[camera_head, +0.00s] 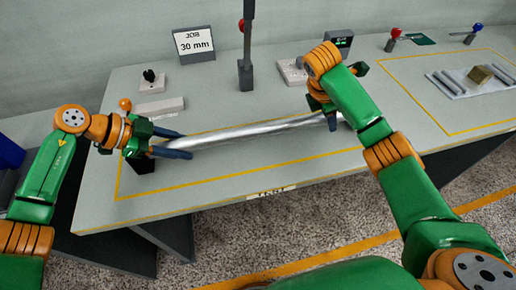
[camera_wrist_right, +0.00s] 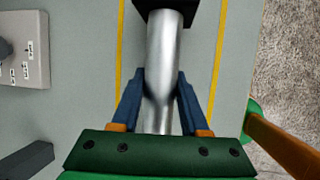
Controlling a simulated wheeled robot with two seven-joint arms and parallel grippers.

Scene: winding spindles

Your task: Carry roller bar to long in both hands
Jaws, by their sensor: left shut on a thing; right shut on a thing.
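The roller bar (camera_head: 260,133) is a long silver bar lying crosswise over the yellow-outlined area of the table. My left gripper (camera_head: 188,144) has its blue fingers shut on the bar's left end. My right gripper (camera_head: 332,121) is shut on the bar near its right end. In the right wrist view, the bar (camera_wrist_right: 164,60) runs between the blue fingers of that gripper (camera_wrist_right: 162,76). A dark block (camera_wrist_right: 165,12) sits at the bar's far end there. Another dark block (camera_head: 146,165) shows below my left gripper. I cannot tell whether the bar is resting or slightly raised.
A post (camera_head: 246,75) and a sign reading "JOB 30 mm" (camera_head: 194,44) stand behind the bar. A small box with a black knob (camera_head: 153,82) is at back left. A tray (camera_head: 459,94) with bars and a brass block lies at far right. The table's front strip is clear.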

